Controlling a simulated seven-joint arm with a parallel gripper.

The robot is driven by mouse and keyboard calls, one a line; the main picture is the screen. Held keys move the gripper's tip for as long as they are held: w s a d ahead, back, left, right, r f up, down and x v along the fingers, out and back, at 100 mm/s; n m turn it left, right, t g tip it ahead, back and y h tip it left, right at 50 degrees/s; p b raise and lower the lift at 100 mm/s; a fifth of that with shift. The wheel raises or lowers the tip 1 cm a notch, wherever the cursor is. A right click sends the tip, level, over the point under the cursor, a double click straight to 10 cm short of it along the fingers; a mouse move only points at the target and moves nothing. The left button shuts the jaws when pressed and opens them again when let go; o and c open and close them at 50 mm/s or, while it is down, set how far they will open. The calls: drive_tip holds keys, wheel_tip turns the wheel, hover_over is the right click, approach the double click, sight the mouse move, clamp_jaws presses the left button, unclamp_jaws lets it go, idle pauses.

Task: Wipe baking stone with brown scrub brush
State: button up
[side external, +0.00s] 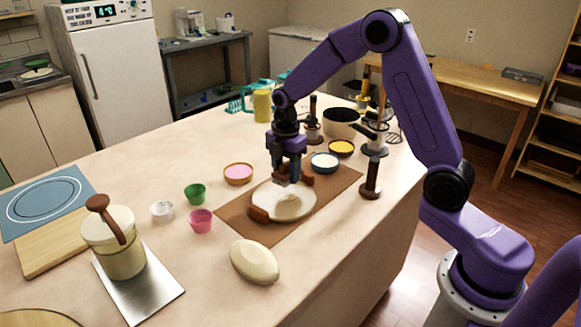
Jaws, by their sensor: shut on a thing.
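The baking stone (290,207) is a pale cream disc lying on a brown mat (236,224) on the counter. My gripper (286,181) is over the far part of the stone, pointing down, with its fingers close together. A brown piece (306,180) shows right beside the fingertips and looks like the scrub brush in my grip; the fingers partly hide it. I cannot tell whether its underside touches the stone. Another brown block (258,215) sits at the stone's near left edge; it may be a handle.
Bowls of pink (238,173), white (325,161) and yellow (341,148) contents stand around the mat. A dark-handled stand (371,178) is close on the right. A pale oval loaf-like thing (255,262) lies in front. Green (195,193) and pink (201,221) cups are left.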

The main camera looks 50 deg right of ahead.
drive_tip(key=shift+s+a+r, duration=0.15)
drive_tip(key=shift+s+a, duration=0.05)
drive_tip(key=shift+a, duration=1.8)
drive_tip(key=shift+s+a+r, duration=0.1)
drive_tip(key=shift+s+a, duration=0.05)
drive_tip(key=shift+a, duration=1.8)
drive_tip(key=shift+r, duration=0.1)
drive_tip(key=shift+r, duration=2.9)
drive_tip(key=shift+r, duration=0.1)
wheel_tip(320, 180, up, 3)
drive_tip(key=shift+f, duration=0.1)
drive_tip(key=shift+f, duration=0.15)
wheel_tip(320, 180, down, 6)
drive_tip(key=s+h, duration=0.1)
drive_tip(key=h, duration=0.1)
drive_tip(key=shift+s+f, duration=0.2)
